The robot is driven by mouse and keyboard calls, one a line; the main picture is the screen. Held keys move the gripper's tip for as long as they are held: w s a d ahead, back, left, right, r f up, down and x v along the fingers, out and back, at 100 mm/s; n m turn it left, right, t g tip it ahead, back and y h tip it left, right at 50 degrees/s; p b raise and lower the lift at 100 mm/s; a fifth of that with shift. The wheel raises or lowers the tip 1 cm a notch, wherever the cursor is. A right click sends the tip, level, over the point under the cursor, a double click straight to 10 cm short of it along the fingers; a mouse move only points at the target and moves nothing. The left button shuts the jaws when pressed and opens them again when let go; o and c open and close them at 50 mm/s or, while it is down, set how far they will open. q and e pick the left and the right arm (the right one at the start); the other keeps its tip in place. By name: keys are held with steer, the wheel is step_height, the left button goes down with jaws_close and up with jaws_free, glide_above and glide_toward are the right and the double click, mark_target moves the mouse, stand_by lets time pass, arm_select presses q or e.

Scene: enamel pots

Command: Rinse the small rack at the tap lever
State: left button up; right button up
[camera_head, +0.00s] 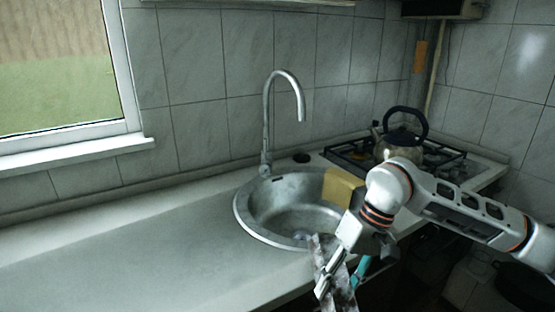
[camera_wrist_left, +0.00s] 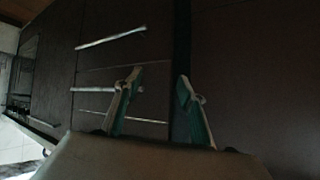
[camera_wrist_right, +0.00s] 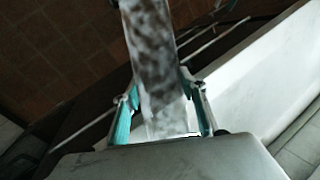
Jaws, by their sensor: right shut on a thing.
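My right gripper (camera_head: 340,268) is shut on a long, flat, mottled grey piece, the only likely small rack (camera_head: 322,250) in view. It is held at the counter's front edge, just in front of the sink. In the right wrist view the small rack (camera_wrist_right: 152,60) stretches away from between the fingers; no bars show on it. The tap (camera_head: 268,115) rises behind the sink, with its lever (camera_head: 265,168) small and unclear at the base. My left gripper (camera_wrist_left: 160,85) is open and empty in front of dark cabinet fronts, out of the head view.
The round metal sink (camera_head: 270,205) is set in the counter (camera_head: 120,235), which is clear to the left. A yellow piece (camera_head: 342,187) lies over the sink's right side. A kettle (camera_head: 400,147) stands on the stove (camera_head: 445,162) behind my right arm.

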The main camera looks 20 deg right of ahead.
steer(key=shift+s+a, duration=0.3)
steer(key=shift+s, duration=0.5)
steer(key=shift+s+a, duration=0.25)
steer(key=shift+s, duration=0.45)
steer(key=shift+s+a, duration=0.2)
steer(key=shift+s, duration=0.5)
steer(key=shift+s+a+p, duration=0.15)
steer(key=shift+s+a, duration=0.15)
steer(key=shift+s, duration=0.5)
steer(key=shift+s+a+p, duration=0.15)
steer(key=shift+s+a, duration=0.1)
steer(key=shift+s, duration=0.5)
arm_select(q)
steer(key=shift+w+r, duration=0.15)
steer(key=shift+r, duration=0.2)
steer(key=shift+r, duration=0.1)
arm_select(e)
steer(key=shift+r, duration=0.1)
